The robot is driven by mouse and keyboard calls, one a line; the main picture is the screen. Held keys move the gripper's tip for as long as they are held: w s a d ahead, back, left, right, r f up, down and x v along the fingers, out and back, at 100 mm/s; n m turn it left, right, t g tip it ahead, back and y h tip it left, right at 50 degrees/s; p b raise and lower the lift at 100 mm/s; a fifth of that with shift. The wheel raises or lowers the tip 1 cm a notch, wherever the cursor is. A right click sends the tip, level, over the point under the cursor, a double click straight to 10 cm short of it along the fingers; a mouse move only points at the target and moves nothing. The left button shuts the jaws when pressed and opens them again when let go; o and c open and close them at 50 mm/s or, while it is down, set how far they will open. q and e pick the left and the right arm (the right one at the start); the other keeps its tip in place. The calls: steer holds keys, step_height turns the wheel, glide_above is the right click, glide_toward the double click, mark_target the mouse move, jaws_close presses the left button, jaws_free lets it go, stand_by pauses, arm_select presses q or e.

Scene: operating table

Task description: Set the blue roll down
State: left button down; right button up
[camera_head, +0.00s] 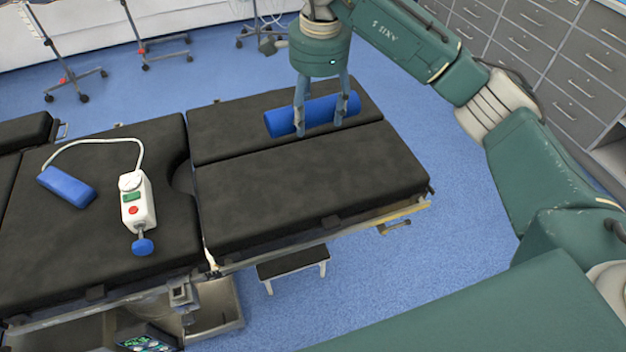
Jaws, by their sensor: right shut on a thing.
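The blue roll (320,111) is at the far side of the black operating table's (310,190) right section. My right gripper (319,120) points down from above with its fingers around the roll, shut on it. The roll lies lengthwise from left to right, its right end slightly farther back. It is at or close to the pad's surface; I cannot tell whether it touches. The fingers hide small parts of its near side. My left gripper is not in view.
On the table's left section lie a blue cuff (66,187) and a white device (137,203) with a blue knob, joined by a white tube. The right pad's near half is clear. A step stool (292,263) stands below. Grey drawers (540,60) line the back right.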

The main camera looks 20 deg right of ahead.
steer(key=shift+w+f+m, duration=0.1)
steer(key=shift+m, duration=0.2)
steer(key=p, duration=0.3)
glide_above(315, 179)
steer(key=f, duration=1.4)
steer(key=shift+s+f, duration=0.2)
steer(key=shift+f, duration=2.55)
steer(key=o, duration=1.3)
steer(key=shift+r, duration=0.3)
steer(key=r, duration=0.4)
steer(key=r+b, duration=0.1)
steer(key=r, duration=0.2)
steer(key=s+r+b, duration=0.1)
steer(key=r, duration=0.3)
steer(key=shift+r, duration=0.35)
